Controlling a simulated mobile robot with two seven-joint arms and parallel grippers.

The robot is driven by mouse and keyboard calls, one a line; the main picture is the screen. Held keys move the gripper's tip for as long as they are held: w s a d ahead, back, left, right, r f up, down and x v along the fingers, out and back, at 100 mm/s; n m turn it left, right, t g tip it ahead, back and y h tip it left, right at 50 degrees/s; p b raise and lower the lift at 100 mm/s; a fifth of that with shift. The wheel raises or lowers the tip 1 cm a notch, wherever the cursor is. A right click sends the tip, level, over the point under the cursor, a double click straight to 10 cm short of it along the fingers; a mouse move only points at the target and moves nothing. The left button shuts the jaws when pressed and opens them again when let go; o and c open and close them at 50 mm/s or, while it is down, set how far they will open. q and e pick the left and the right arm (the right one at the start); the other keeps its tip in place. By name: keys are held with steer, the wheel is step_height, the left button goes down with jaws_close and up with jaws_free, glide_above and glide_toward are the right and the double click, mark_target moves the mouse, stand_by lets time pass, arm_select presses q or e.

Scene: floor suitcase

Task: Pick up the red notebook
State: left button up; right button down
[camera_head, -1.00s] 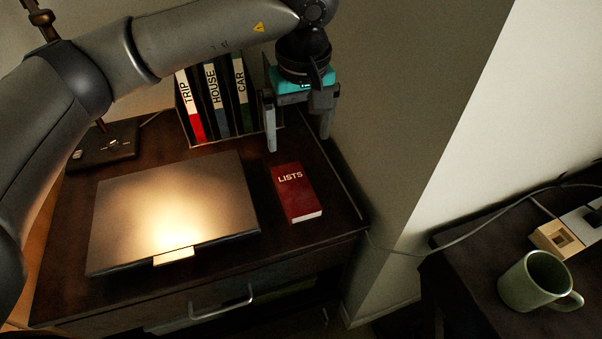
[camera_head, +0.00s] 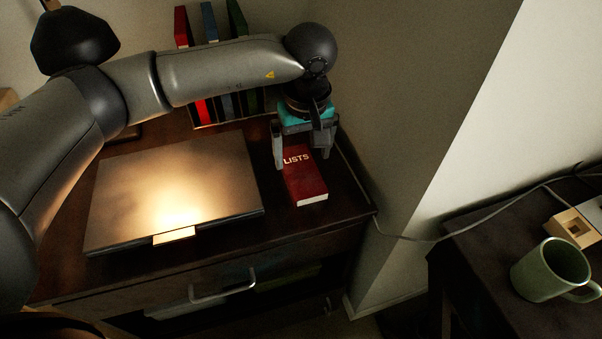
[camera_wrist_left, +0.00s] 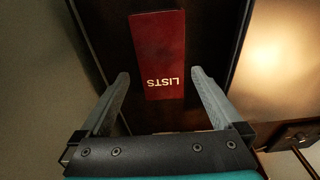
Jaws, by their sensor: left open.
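The red notebook (camera_head: 305,184), marked LISTS, lies flat on the dark desk to the right of the laptop. My left gripper (camera_head: 302,161) is open and empty over the notebook's far end, with its fingers pointing down. In the left wrist view the notebook (camera_wrist_left: 158,55) lies ahead, between the lines of the two open fingers (camera_wrist_left: 158,84). The fingertips reach about the level of the LISTS lettering and look wider apart than the notebook. I cannot tell how high they are above the desk. My right gripper is not in view.
A closed laptop (camera_head: 170,190) lies on the desk (camera_head: 240,240) left of the notebook. Upright binders (camera_head: 222,105) stand behind my left arm. A wall (camera_head: 395,120) rises close to the desk's right side. A green mug (camera_head: 550,270) stands on another table at right.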

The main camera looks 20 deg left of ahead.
mark_target(301, 170)
arm_select(q)
steer(key=f+b, duration=0.1)
steer(key=f, duration=0.2)
steer(key=shift+a, duration=0.2)
steer(key=shift+f, duration=0.65)
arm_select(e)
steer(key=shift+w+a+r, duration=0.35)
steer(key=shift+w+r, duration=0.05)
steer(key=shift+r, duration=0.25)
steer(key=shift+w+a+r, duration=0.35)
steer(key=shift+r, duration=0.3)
arm_select(q)
steer(key=shift+c, duration=0.2)
steer(key=c, duration=1.2)
